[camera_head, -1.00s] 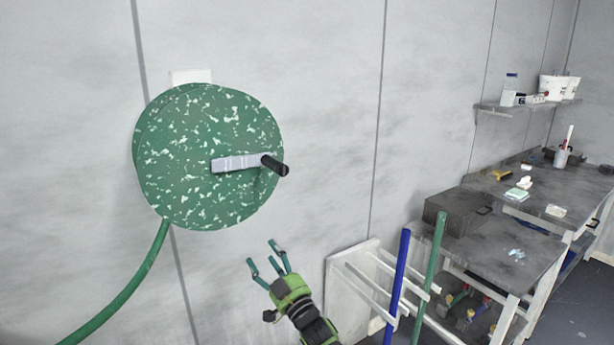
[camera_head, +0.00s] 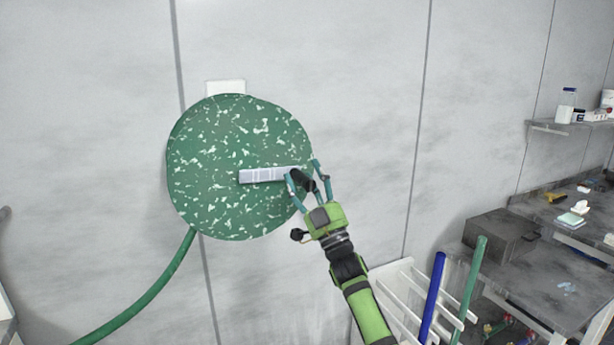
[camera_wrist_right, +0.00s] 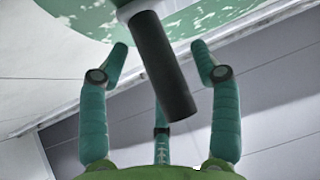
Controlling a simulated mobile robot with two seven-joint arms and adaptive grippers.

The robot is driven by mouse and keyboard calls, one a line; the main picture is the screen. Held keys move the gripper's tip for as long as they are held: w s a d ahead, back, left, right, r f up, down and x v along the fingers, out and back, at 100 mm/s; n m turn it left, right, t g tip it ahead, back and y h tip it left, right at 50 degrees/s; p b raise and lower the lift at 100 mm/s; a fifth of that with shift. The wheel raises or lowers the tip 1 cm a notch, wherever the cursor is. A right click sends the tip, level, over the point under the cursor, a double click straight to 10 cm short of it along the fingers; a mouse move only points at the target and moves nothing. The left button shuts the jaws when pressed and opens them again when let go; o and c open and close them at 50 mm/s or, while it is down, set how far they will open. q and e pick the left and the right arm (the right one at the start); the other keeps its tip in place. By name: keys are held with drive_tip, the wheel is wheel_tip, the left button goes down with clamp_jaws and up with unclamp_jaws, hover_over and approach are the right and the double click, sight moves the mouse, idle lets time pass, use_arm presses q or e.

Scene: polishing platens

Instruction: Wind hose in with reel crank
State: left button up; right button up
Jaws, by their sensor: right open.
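The green speckled hose reel (camera_head: 225,150) is on the wall, and its rim shows at the top of the right wrist view (camera_wrist_right: 85,15). A pale crank arm (camera_head: 262,175) points right from the reel's middle and ends in a black handle (camera_head: 302,181). The green hose (camera_head: 150,302) hangs from the reel's lower left. My right gripper (camera_head: 307,172) is open, with its fingers around the black handle. In the right wrist view the handle (camera_wrist_right: 163,65) stands between the spread teal fingers, with gaps on both sides. My left gripper is not in view.
A white rack holding a blue rod (camera_head: 433,295) and a green rod (camera_head: 469,290) stands at the lower right. Beyond it are a workbench (camera_head: 545,285) with a dark box (camera_head: 500,237) and a wall shelf (camera_head: 560,127). The wall around the reel is clear.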

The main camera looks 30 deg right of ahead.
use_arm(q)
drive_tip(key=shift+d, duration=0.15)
use_arm(e)
clamp_jaws()
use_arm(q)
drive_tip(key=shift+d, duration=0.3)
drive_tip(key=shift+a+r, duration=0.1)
use_arm(e)
drive_tip(key=shift+r+n+y, duration=0.15)
drive_tip(key=shift+n+y, duration=0.15)
drive_tip(key=shift+y, duration=0.1)
